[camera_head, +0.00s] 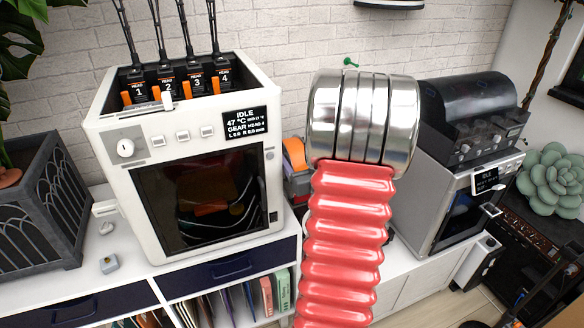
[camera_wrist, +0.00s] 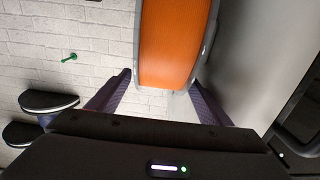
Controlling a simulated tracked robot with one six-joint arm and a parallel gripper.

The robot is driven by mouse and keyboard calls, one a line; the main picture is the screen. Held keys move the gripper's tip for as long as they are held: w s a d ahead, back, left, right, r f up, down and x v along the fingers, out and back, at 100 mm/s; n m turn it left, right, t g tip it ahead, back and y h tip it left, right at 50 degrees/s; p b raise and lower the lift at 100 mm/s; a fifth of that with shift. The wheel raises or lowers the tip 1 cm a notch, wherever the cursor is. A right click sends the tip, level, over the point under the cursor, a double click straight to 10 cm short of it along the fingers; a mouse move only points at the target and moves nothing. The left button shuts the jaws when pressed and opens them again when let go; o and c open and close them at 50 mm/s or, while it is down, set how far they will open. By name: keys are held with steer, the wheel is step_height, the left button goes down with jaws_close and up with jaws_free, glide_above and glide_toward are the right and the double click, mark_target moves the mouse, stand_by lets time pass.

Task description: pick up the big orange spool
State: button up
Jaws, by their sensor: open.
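The big orange spool (camera_wrist: 175,45) fills the upper middle of the wrist view, with orange winding between grey rims. My gripper (camera_wrist: 160,80) is open, one finger on each side of the spool's near edge. I cannot tell whether either finger touches it. In the head view, an orange rounded part (camera_head: 295,152) shows just left of my arm, between the two machines; it may be the same spool. My arm hides most of that place and the gripper there.
A white printer (camera_head: 190,150) stands left on the cabinet, and a grey machine (camera_head: 430,195) stands right, close to my arm. A grey panel (camera_wrist: 265,50) rises right of the spool. Small dark shelves (camera_wrist: 48,101) and a green peg (camera_wrist: 69,57) are on the brick wall.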

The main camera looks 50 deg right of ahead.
mark_target(288, 137)
steer(key=x, duration=0.5)
steer(key=shift+c, duration=0.2)
stand_by(0.3)
steer(key=c, duration=1.2)
steer(key=shift+r, duration=0.15)
steer(key=shift+c, duration=0.5)
steer(key=shift+r, duration=0.1)
steer(key=shift+r, duration=0.65)
steer(key=s+d, duration=0.4)
steer(key=d, duration=0.3)
steer(key=s+d, duration=0.5)
steer(key=d, duration=0.3)
steer(key=shift+d, duration=0.25)
